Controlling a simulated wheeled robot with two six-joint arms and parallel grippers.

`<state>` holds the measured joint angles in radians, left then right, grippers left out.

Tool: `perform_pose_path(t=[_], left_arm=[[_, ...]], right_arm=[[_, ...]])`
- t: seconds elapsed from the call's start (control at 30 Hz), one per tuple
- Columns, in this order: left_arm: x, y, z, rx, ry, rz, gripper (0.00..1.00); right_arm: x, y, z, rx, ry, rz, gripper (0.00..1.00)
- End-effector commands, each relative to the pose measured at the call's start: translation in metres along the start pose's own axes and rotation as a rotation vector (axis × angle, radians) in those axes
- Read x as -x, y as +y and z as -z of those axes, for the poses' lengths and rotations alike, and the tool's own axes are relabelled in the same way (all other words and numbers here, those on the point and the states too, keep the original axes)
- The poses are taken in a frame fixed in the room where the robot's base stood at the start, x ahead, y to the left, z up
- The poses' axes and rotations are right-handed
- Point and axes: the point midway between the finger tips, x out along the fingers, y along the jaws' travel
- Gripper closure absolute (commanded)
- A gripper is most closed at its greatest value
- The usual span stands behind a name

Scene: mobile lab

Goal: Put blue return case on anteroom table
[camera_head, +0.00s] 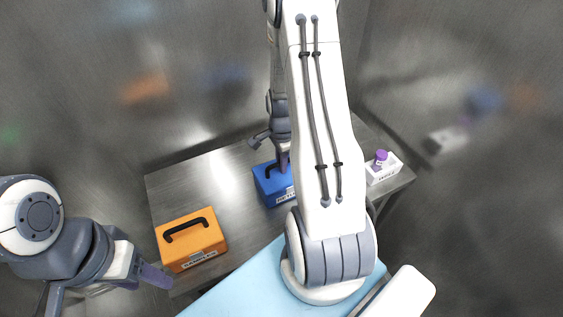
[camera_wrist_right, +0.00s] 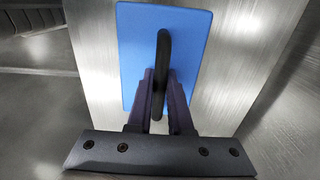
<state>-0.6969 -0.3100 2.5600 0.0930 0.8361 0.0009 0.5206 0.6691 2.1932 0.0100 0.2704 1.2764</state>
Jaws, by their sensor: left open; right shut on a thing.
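The blue return case (camera_head: 273,186) stands upright on the grey metal table (camera_head: 185,185), partly hidden behind my right arm. My right gripper (camera_head: 283,162) is at the top of the case. In the right wrist view, the blue case (camera_wrist_right: 190,45) has a black handle, and my right gripper (camera_wrist_right: 160,90) is shut on that handle. I cannot tell whether the case touches the table or is slightly lifted. My left gripper (camera_head: 150,285) is open and empty at the lower left, near the table's front left corner.
An orange case (camera_head: 190,238) with a black handle stands on the table's front left. Bare tabletop lies behind the orange case. Metal walls close in behind.

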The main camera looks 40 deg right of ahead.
Motion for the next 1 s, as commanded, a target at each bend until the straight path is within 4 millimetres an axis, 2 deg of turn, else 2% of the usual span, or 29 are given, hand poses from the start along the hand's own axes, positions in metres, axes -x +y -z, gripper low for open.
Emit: perform_pose_path(t=[0.13,0.17,0.2,0.23,0.5,0.67,0.77,1.0], left_arm=[[-0.003,0.0,0.0,0.0,0.0,0.0,0.44],[-0.002,0.0,0.0,0.0,0.0,0.0,0.44],[-0.002,0.0,0.0,0.0,0.0,0.0,0.44],[-0.002,0.0,0.0,0.0,0.0,0.0,0.44],[-0.001,0.0,0.0,0.0,0.0,0.0,0.44],[-0.002,0.0,0.0,0.0,0.0,0.0,0.44],[-0.005,0.0,0.0,0.0,0.0,0.0,0.44],[-0.012,-0.001,-0.001,-0.001,0.0,0.0,0.44]], right_arm=[[-0.003,0.0,0.0,0.0,0.0,0.001,1.0],[-0.002,0.0,0.0,0.0,0.0,0.0,0.7],[-0.002,0.0,0.0,0.0,0.0,0.0,0.55],[-0.002,0.0,0.0,0.0,0.0,0.0,0.52],[-0.002,0.0,0.0,0.0,0.0,0.0,0.52],[0.007,-0.001,0.0,0.0,0.001,0.003,0.52],[0.021,-0.001,0.001,0.0,0.002,0.006,0.52],[0.072,-0.002,0.001,0.0,0.003,0.008,0.52]])
